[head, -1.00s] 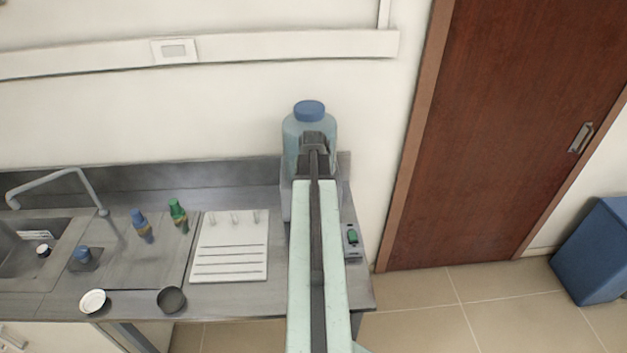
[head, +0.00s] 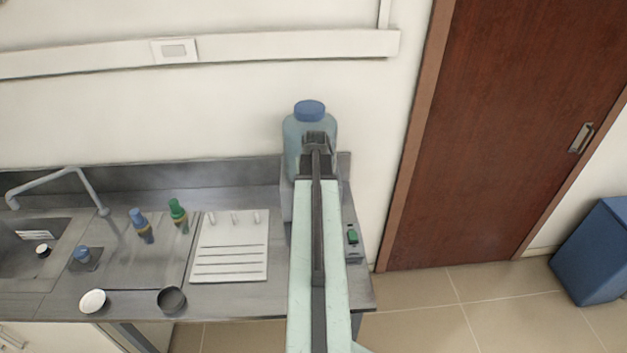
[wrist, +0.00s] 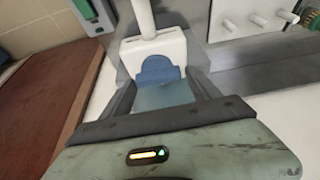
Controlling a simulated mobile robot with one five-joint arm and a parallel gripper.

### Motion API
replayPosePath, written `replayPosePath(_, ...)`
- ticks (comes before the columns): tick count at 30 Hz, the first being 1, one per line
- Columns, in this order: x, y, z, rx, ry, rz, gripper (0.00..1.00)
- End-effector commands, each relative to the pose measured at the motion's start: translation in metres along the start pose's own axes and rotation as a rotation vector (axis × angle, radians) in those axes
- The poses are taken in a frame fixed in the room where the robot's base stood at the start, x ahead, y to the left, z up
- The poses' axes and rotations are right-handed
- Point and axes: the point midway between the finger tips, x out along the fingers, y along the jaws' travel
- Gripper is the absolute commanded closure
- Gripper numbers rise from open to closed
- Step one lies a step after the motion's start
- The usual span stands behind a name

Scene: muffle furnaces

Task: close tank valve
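The tank is a translucent pale blue bottle (head: 293,135) with a blue cap, standing at the back right of the counter in the head view. My arm covers its middle and lower front. My gripper (head: 315,140) is in front of the tank there, and its fingers cannot be made out. In the wrist view my gripper (wrist: 162,82) has its two dark fingers spread apart. A rounded blue piece (wrist: 158,68), perhaps the tank's valve, lies between them, below a white block with a white tube (wrist: 153,46). I cannot tell whether the fingers touch the blue piece.
A white rack (head: 230,262) with pegs, a green-capped bottle (head: 178,214), a blue-capped bottle (head: 141,223) and small dishes stand left of my arm. A box with a green switch (head: 352,238) is just right of it. A brown door (head: 500,130) is further right.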

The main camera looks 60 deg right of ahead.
Motion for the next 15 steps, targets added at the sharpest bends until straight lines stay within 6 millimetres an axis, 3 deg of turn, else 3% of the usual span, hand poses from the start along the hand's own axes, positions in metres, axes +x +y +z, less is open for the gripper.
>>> replayPosePath(7,-0.015,0.000,-0.001,0.001,-0.001,0.001,0.29)
replayPosePath(15,-0.065,-0.001,-0.003,0.000,0.000,0.000,0.29)
